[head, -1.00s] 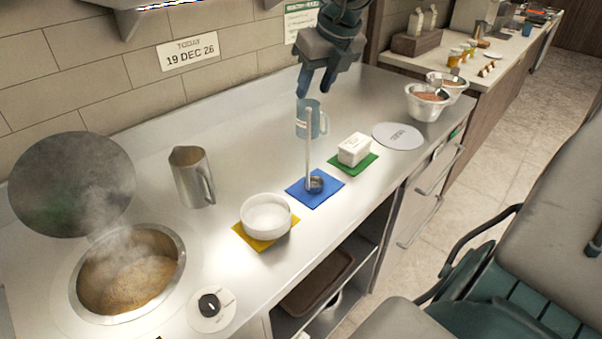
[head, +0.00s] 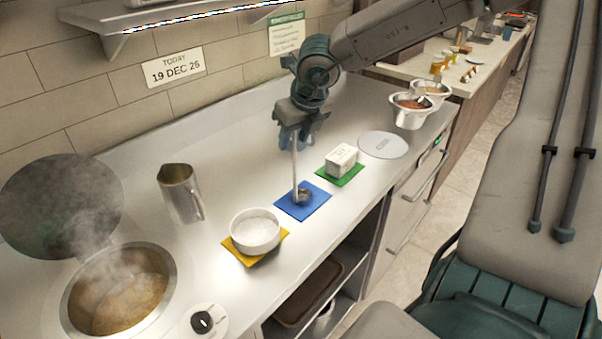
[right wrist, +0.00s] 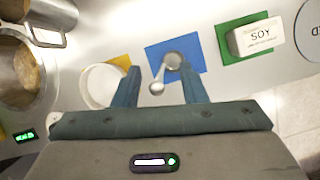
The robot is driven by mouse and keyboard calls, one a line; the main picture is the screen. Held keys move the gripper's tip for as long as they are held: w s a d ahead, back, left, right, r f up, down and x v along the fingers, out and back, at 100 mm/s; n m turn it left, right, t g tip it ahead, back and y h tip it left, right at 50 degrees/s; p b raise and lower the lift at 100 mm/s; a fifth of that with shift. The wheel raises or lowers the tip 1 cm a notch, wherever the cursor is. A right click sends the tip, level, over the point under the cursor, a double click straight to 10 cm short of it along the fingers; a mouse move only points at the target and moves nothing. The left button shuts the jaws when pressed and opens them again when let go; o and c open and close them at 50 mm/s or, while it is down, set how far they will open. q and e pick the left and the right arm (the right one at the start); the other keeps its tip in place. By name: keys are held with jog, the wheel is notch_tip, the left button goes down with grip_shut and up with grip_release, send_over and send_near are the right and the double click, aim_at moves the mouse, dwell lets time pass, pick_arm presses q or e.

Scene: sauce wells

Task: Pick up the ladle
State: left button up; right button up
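The ladle (head: 295,178) stands with its pale handle upright and its small metal bowl down on the blue mat (head: 318,204). My right gripper (head: 297,146) is above it, pointing down, at the upper end of the handle. In the right wrist view, the gripper's two fingers (right wrist: 160,75) are spread apart. The round handle end (right wrist: 157,88) shows between them, with a gap on each side, and the bowl (right wrist: 174,59) lies beyond on the blue mat. My left gripper is not in view.
A white bowl (head: 255,231) sits on a yellow mat, and a white SOY block (head: 341,159) on a green mat. A metal pitcher (head: 180,194) and a steaming pot well (head: 118,290) are to the left. A white disc (head: 383,145) lies right.

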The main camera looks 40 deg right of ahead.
jog(key=shift+w+a+f, duration=0.1)
jog(key=shift+w+f, duration=0.1)
jog(key=shift+f, duration=0.1)
jog(key=shift+s, duration=0.15)
grip_shut()
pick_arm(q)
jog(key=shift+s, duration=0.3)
pick_arm(e)
jog(key=shift+r, duration=0.1)
